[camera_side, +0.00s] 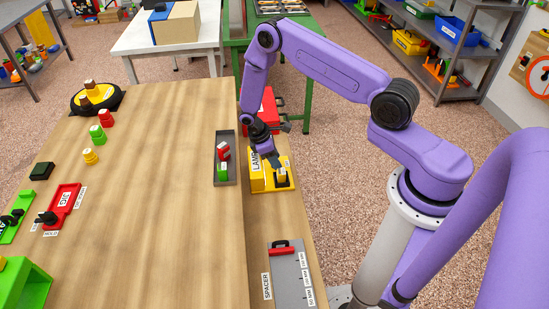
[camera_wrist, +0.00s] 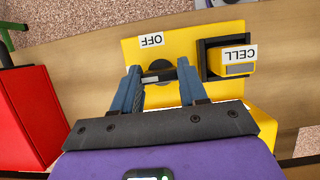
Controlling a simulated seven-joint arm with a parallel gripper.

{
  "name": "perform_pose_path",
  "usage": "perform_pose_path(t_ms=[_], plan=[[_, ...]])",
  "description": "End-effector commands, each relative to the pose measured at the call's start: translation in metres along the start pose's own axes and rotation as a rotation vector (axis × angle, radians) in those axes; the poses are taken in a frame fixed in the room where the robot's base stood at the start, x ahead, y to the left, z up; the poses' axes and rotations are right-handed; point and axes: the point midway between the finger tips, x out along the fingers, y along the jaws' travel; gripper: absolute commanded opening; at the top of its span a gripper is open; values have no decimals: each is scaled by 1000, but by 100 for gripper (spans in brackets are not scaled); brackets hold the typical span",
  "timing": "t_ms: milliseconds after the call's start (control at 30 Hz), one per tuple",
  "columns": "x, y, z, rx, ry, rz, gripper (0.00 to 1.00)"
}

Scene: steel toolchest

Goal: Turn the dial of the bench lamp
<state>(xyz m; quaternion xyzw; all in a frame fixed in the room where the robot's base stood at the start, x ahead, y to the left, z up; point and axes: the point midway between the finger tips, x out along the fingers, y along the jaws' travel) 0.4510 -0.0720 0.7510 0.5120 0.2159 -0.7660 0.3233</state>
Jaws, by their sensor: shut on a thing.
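The bench lamp's yellow base (camera_side: 287,187) sits on the bench edge strip in the side view, with an upright block labelled LAMP (camera_side: 256,173). In the wrist view the yellow plate (camera_wrist: 136,48) carries an OFF label (camera_wrist: 151,40) and a dark round dial (camera_wrist: 160,73) with a bar across it. My gripper (camera_side: 273,162) reaches down over the base. In the wrist view its two blue fingers (camera_wrist: 159,69) stand on either side of the dial and are shut on it. The dial's lower part is partly hidden by the fingers.
A yellow block labelled CELL (camera_wrist: 237,60) sits in a black holder right beside the fingers. A red box (camera_wrist: 32,115) stands to the left in the wrist view. A grey tray (camera_side: 224,174) with red and green pieces lies beside the lamp; a grey SPACER plate (camera_side: 287,280) lies nearer.

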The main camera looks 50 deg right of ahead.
Motion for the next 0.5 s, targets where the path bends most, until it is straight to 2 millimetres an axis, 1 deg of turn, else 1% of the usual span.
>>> perform_pose_path(t_ms=[200,233,267,500], plan=[[-1,0,-1,-6,2,3,12],[-1,0,-1,-6,2,3,46],[-1,0,-1,-6,2,3,53],[0,0,-1,-3,1,2,53]])
